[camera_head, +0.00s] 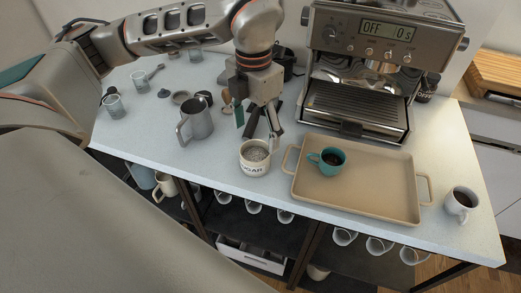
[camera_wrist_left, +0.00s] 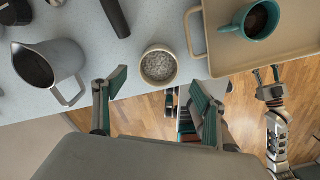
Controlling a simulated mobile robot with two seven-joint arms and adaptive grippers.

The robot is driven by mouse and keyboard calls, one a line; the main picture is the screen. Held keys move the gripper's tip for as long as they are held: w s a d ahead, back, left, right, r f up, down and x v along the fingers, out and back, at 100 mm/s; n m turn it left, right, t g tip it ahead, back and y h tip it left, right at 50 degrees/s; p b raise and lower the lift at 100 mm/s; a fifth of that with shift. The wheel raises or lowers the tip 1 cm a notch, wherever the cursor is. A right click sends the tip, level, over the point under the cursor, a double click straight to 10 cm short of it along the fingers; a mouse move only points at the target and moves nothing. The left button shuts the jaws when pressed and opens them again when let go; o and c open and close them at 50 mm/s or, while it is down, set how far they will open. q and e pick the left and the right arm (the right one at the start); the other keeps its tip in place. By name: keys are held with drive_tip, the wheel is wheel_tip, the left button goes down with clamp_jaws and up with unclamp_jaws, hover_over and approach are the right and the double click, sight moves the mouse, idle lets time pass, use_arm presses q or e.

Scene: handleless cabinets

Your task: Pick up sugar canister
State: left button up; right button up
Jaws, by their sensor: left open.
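The sugar canister (camera_head: 255,160) is a small cream pot with dark lettering, partly readable as "GAR", and grainy pale contents. It stands upright near the counter's front edge, just left of the tray. In the left wrist view the canister (camera_wrist_left: 158,66) shows from above, ahead of the fingers. My left gripper (camera_head: 257,128) is open and empty above and behind the canister in the head view. Its two green-padded fingers (camera_wrist_left: 158,88) lie to either side in the wrist view. My right gripper (camera_wrist_left: 267,73) shows at the right of the wrist view, over the floor, fingers apart and empty.
A beige tray (camera_head: 385,205) with a teal cup (camera_head: 327,160) is close on the canister's right. A steel pitcher (camera_head: 196,120) stands to its left. An espresso machine (camera_head: 375,75) stands behind the tray. A white mug (camera_head: 460,203) is at far right.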

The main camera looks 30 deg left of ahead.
sight(255, 152)
use_arm(q)
drive_tip(key=shift+s+a+f, duration=0.1)
drive_tip(key=shift+s+f, duration=0.05)
drive_tip(key=shift+f, duration=0.6)
drive_tip(key=shift+s+f, duration=0.1)
drive_tip(key=shift+f, duration=0.6)
wheel_tip(255, 152, down, 5)
drive_tip(key=shift+w+r+p, duration=0.1)
drive_tip(key=shift+w+p, duration=0.05)
drive_tip(key=shift+p, duration=0.3)
drive_tip(key=shift+c, duration=0.4)
drive_tip(key=shift+r, duration=0.1)
drive_tip(key=c, duration=1.7)
wheel_tip(255, 152, up, 20)
